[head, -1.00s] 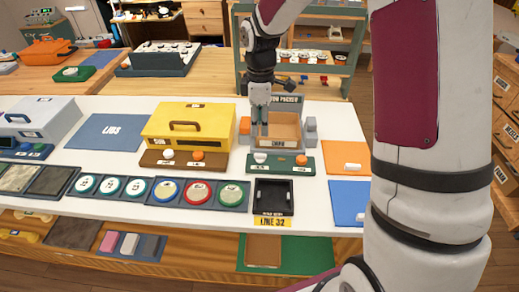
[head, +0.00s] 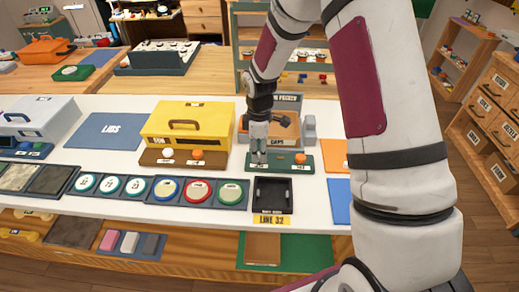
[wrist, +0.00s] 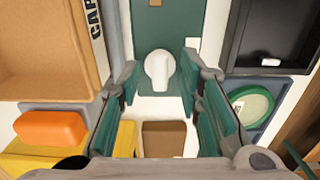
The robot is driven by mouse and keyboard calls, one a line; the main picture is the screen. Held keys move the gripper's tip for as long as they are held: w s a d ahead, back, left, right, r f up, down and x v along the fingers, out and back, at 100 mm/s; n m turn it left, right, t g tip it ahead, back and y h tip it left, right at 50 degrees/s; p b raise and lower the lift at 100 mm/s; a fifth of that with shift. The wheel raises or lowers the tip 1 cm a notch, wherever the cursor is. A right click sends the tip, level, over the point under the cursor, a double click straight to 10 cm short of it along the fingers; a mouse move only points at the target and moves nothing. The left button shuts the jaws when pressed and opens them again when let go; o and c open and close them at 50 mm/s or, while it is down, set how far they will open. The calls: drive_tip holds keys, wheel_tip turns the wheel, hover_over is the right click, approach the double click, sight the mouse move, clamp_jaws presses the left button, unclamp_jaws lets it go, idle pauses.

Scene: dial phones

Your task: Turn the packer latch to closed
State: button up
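The packer (head: 312,126) is a grey open box with a CAPS label, standing behind a green board (head: 304,169). In the wrist view, a white rounded latch handle (wrist: 158,68) stands on the green board. My gripper (wrist: 163,95) is open, its green-padded fingers to the left and right of the handle and apart from it. In the head view my gripper (head: 258,160) hides the handle. I cannot read the board's small labels or tell the latch's setting.
An orange knob (head: 299,160) sits on the right of the green board. A black tray (head: 273,195) lies in front of it, and round pads (head: 230,193) to its left. A yellow case (head: 188,127) stands left of the packer. An orange block (wrist: 50,128) shows in the wrist view.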

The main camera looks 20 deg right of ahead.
clamp_jaws()
drive_tip(key=shift+m, duration=0.4)
drive_tip(key=m, duration=0.3)
drive_tip(key=shift+m+b, duration=0.3)
drive_tip(key=m, duration=0.4)
drive_tip(key=shift+m, duration=0.3)
drive_tip(key=m, duration=0.4)
drive_tip(key=shift+b, duration=0.35)
drive_tip(key=shift+m, duration=2.5)
unclamp_jaws()
